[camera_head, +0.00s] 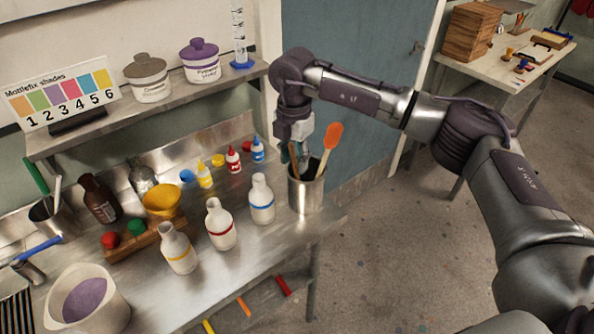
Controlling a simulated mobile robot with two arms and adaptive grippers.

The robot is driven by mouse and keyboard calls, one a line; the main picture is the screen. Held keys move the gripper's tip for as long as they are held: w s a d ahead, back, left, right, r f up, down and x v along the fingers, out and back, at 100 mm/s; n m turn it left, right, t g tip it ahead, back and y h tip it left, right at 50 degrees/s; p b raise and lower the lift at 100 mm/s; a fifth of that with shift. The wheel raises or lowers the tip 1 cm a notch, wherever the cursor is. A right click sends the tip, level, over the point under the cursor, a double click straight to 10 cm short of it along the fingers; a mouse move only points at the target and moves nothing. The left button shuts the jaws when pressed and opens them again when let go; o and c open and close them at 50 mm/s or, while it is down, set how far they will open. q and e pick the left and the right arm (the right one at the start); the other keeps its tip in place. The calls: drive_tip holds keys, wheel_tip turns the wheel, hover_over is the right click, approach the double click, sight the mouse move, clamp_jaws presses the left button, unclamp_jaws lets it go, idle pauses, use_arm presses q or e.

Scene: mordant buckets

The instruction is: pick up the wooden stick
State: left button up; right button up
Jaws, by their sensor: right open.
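A metal cup (306,193) stands at the right end of the steel bench and holds several tools. A thin brown wooden stick (293,160) leans up out of it on the left side. An orange spatula (333,136) with a light handle leans out to the right. My right gripper (301,160) points down just over the cup's mouth, among the tool tops, and is open. Its fingers are small and dark here, so I cannot tell whether the stick lies between them or beside them. My left gripper is not in view.
White bottles with yellow, red and blue bands (262,200) stand left of the cup. Small dye bottles (233,160) stand behind them. A shelf (200,88) with jars and a cylinder (239,40) hangs above. Open floor lies right of the bench.

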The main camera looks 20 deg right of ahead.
drive_tip(key=shift+f, duration=0.9)
clamp_jaws()
drive_tip(key=shift+r, duration=0.15)
drive_tip(key=shift+r, duration=0.35)
wheel_tip(320, 180, up, 8)
drive_tip(key=b, duration=0.3)
drive_tip(key=shift+f, duration=0.15)
drive_tip(key=shift+r, duration=0.7)
